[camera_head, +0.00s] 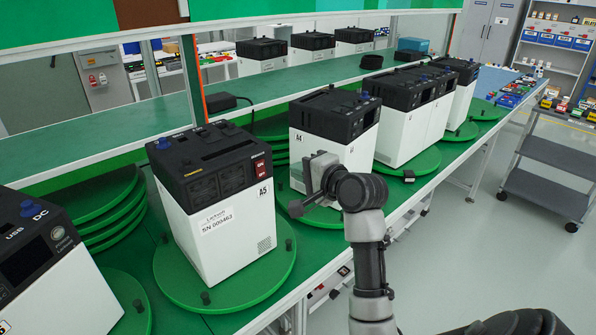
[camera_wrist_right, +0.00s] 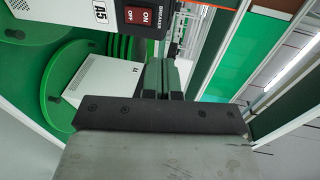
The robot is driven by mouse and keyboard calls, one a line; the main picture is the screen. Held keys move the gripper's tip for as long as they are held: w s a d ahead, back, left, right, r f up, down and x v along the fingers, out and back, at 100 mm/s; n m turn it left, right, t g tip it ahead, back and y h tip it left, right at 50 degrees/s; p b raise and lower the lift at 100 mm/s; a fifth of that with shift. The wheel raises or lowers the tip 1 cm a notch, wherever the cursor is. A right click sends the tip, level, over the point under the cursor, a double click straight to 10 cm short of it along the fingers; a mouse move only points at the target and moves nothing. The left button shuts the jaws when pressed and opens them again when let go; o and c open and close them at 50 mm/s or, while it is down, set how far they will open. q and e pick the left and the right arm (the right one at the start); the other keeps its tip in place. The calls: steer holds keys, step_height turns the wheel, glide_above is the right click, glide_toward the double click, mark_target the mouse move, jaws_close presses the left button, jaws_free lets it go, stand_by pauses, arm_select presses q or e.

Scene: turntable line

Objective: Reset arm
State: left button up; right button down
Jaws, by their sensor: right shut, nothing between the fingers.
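My right arm reaches in from the lower right of the head view. Its gripper (camera_head: 297,207) is in front of the white-and-black unit marked A4 (camera_head: 337,122), to the right of the unit marked A5 (camera_head: 222,228). In the right wrist view the two dark fingers (camera_wrist_right: 163,76) are together with nothing between them. The A5 unit also shows in that view, with its red ON/OFF breaker switch (camera_wrist_right: 139,16) above the fingers. I cannot tell whether the gripper touches anything. My left gripper is not in view.
A5 stands on a green turntable (camera_head: 270,279) with dark pegs. Another unit (camera_head: 47,268) is at the lower left, and more units (camera_head: 408,115) stand along the line. A green shelf (camera_head: 95,135) runs behind. A grey cart (camera_head: 545,180) stands right, with open floor before it.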

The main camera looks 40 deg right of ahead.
stand_by(0.3)
